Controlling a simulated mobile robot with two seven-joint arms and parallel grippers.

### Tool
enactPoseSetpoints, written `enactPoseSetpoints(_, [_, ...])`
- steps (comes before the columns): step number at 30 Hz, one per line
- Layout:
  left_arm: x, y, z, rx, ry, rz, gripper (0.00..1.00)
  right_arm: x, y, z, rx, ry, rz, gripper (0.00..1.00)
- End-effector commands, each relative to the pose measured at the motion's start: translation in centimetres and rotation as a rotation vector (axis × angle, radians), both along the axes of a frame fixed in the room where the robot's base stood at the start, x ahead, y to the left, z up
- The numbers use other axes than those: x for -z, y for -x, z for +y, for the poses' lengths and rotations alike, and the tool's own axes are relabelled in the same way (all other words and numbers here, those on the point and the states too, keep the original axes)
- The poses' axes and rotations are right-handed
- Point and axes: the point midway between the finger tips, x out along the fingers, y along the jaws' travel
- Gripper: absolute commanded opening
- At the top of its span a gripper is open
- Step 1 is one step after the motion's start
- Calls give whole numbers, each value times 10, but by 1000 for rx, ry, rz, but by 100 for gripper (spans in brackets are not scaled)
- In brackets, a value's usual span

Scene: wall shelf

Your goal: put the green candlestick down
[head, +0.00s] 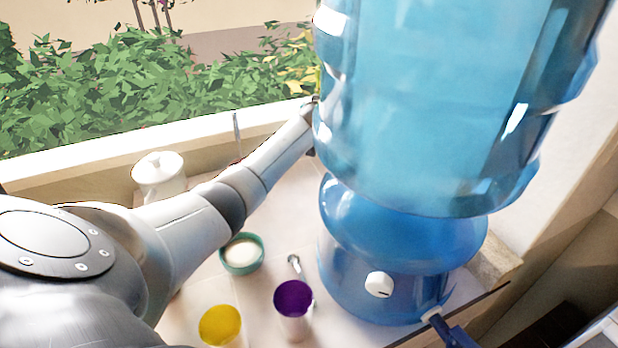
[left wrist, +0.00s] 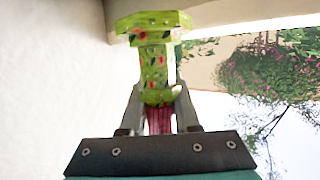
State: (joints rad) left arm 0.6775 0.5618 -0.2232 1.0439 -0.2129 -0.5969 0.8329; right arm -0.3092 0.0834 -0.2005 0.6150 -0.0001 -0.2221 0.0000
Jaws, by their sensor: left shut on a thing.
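The green candlestick (left wrist: 157,68), yellow-green with red and dark specks, stands between the two fingers of my left gripper (left wrist: 158,100) in the left wrist view. The fingers are shut on its narrower end, by a reddish part. Its wide flat end points to the top of that picture, close to a beige ledge; I cannot tell whether they touch. In the head view my left arm reaches from the left to behind the large blue water bottle, which hides most of the gripper. A thin yellow-green sliver (head: 318,80) at the bottle's edge may be the candlestick. My right gripper is not in view.
The blue water dispenser (head: 350,275) with its bottle (head: 430,110) stands close right of my left arm. A white lidded pot (head: 159,174), green bowl (head: 242,268), yellow cup (head: 220,326), purple-topped cup (head: 293,300) and spoon (head: 294,264) lie around the arm. Green bushes (head: 130,85) grow beyond the sill.

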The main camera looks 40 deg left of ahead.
Motion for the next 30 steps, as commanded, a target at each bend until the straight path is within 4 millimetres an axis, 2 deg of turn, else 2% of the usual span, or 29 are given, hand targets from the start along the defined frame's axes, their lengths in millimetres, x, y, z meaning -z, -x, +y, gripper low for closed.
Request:
enactPoseSetpoints(11, [-3,47,-25,2,-2,1,0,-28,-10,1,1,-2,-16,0])
enactPoseSetpoints(30, [-2,142,-76,2,-1,3,0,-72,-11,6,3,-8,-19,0])
